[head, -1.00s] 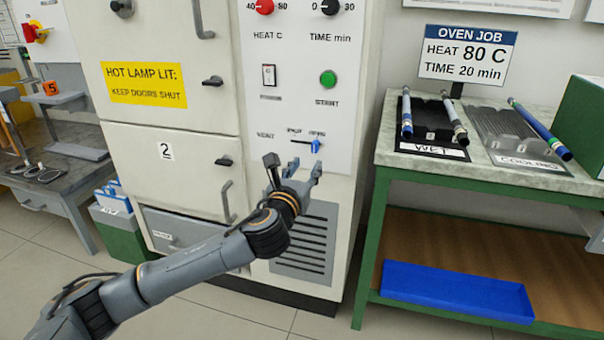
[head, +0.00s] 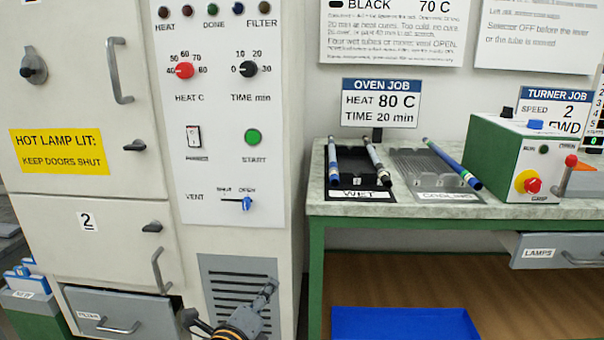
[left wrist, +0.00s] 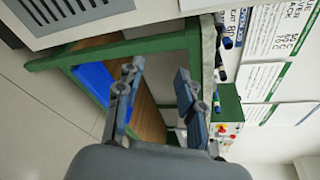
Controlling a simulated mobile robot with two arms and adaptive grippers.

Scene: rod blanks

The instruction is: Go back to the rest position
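My left gripper (head: 230,304) is at the bottom edge of the head view, in front of the oven's lower grille (head: 235,280). In the left wrist view my left gripper (left wrist: 158,95) has its two fingers spread apart with nothing between them. The oven panel stands above it in the head view, with a blue vent lever (head: 246,204) at the OPEN side. The gripper is well below this lever and apart from it. My right gripper is in neither view.
A green-framed bench (head: 400,209) stands right of the oven, bearing rods on a black WET rack (head: 356,164) and one on a grey COOLING rack (head: 415,162). A blue tray (head: 400,323) lies on its lower shelf. A filter drawer (head: 120,312) sits low on the oven.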

